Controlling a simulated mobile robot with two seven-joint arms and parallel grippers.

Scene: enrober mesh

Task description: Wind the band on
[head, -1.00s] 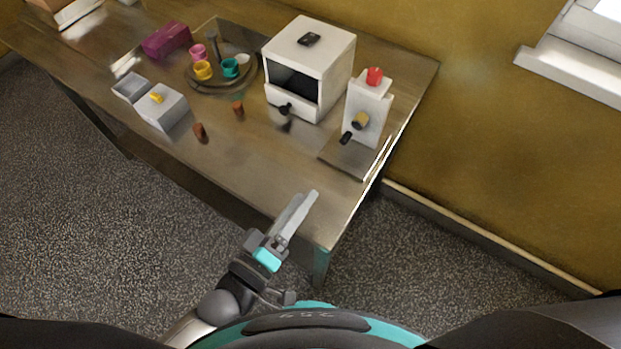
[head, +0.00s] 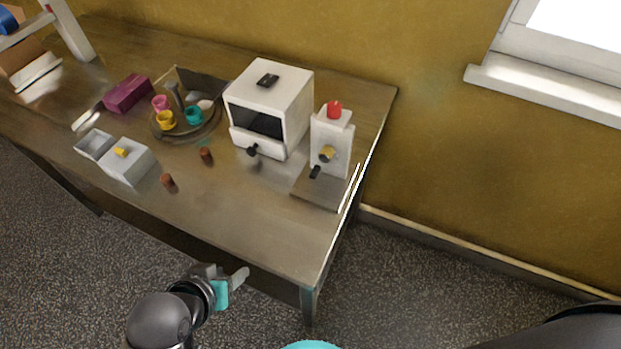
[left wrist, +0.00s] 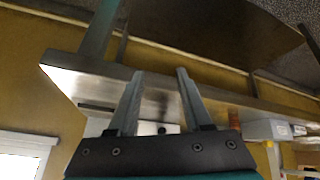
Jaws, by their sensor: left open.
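No band can be made out for sure. A small white machine (head: 325,140) with a red knob (head: 334,109) on top, a brass-coloured round part (head: 326,154) and a black handle (head: 315,172) stands on a flat base plate (head: 318,190) near the table's right edge. My left gripper (head: 238,277) is in front of the table's front edge, well short of that machine. In the left wrist view its two fingers (left wrist: 160,73) are spread with nothing between them. The table edge (left wrist: 90,72) shows beyond them, upside down. My right gripper is not in view.
A white box-shaped machine (head: 285,85) with a dark window stands left of the small one. A round tray (head: 200,133) with coloured cups, a magenta block (head: 127,93), grey boxes (head: 130,170) and two brown pieces (head: 168,181) lie further left. The table's front right is clear.

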